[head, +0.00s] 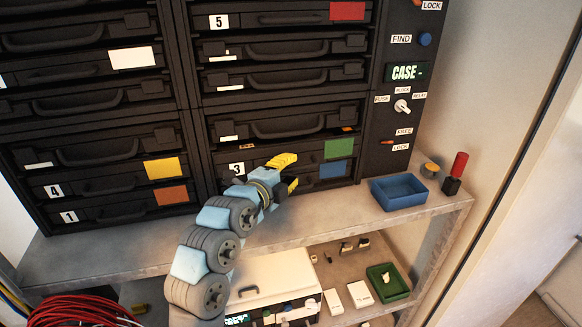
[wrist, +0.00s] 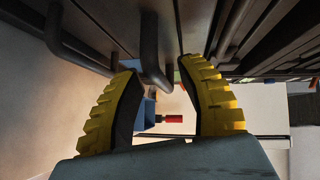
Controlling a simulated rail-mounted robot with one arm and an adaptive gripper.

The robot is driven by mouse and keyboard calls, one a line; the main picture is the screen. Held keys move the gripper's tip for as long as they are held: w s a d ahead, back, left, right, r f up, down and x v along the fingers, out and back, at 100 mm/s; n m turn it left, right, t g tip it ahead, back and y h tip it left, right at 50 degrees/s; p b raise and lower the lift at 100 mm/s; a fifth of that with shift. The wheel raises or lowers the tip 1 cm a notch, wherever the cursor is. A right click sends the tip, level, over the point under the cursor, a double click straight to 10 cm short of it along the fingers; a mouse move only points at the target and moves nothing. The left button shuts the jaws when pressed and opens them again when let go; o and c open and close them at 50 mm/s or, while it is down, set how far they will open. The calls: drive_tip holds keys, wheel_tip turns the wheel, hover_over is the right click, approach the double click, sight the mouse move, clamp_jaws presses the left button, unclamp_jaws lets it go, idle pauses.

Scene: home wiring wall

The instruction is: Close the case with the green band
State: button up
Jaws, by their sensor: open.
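The black case with the green band (head: 338,148) sits low in the right column of the rack in the head view, just above the case with the blue band (head: 333,169). How far it stands out is hard to tell. My gripper (head: 290,172) is in front of these two cases, its yellow fingers spread, and it hides part of their fronts and handles. In the wrist view the open fingers (wrist: 160,75) have a dark handle bar (wrist: 150,55) between or just beyond them. No grip on it shows, and which case it belongs to is unclear.
The grey shelf (head: 120,252) runs below the rack. A blue tray (head: 400,192) and a red-handled tool (head: 458,168) stand on its right end. A control panel (head: 405,90) with a CASE display is right of the cases. Red cable (head: 75,310) lies lower left.

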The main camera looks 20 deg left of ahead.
drive_tip(key=shift+w, duration=0.3)
clamp_jaws()
drive_tip(key=shift+w+f+b, duration=0.1)
drive_tip(key=shift+f+b, duration=0.05)
drive_tip(key=shift+b, duration=0.2)
drive_tip(key=w+a+b, duration=0.1)
drive_tip(key=b, duration=0.2)
drive_tip(key=shift+w+a+f+b, duration=0.1)
drive_tip(key=shift+w+b, duration=0.1)
drive_tip(key=shift+b, duration=0.1)
drive_tip(key=shift+r+p, duration=0.25)
drive_tip(key=shift+p, duration=0.15)
unclamp_jaws()
drive_tip(key=shift+s, duration=0.1)
